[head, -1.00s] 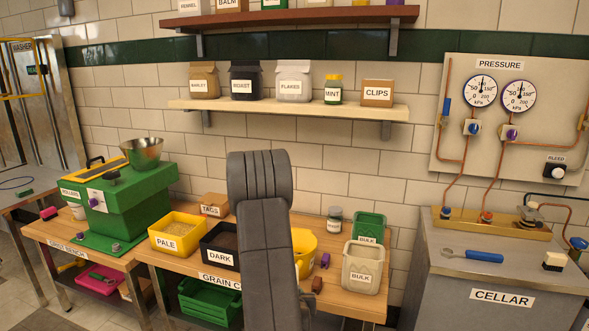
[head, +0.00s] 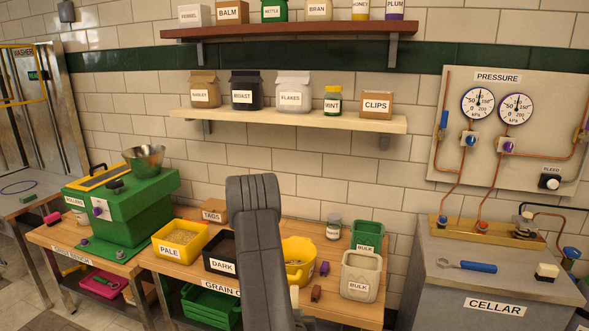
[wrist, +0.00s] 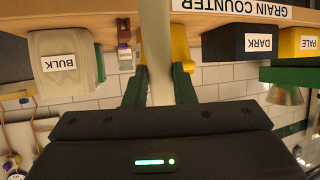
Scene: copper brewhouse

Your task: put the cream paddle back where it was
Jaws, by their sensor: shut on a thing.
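The cream paddle (wrist: 155,45) shows in the wrist view as a pale shaft running from between my fingers to the top picture edge. My gripper (wrist: 159,84) is shut on it, one green finger on each side. The wrist view is upside down. In the head view my arm hides the gripper and most of the paddle; a small cream piece (head: 294,294) shows beside the arm, perhaps its end. Behind the shaft in the wrist view is a yellow container (wrist: 181,45), which also shows on the counter in the head view (head: 301,270).
The CELLAR cabinet (head: 440,300) stands right. A shelf (head: 290,118) hangs above.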

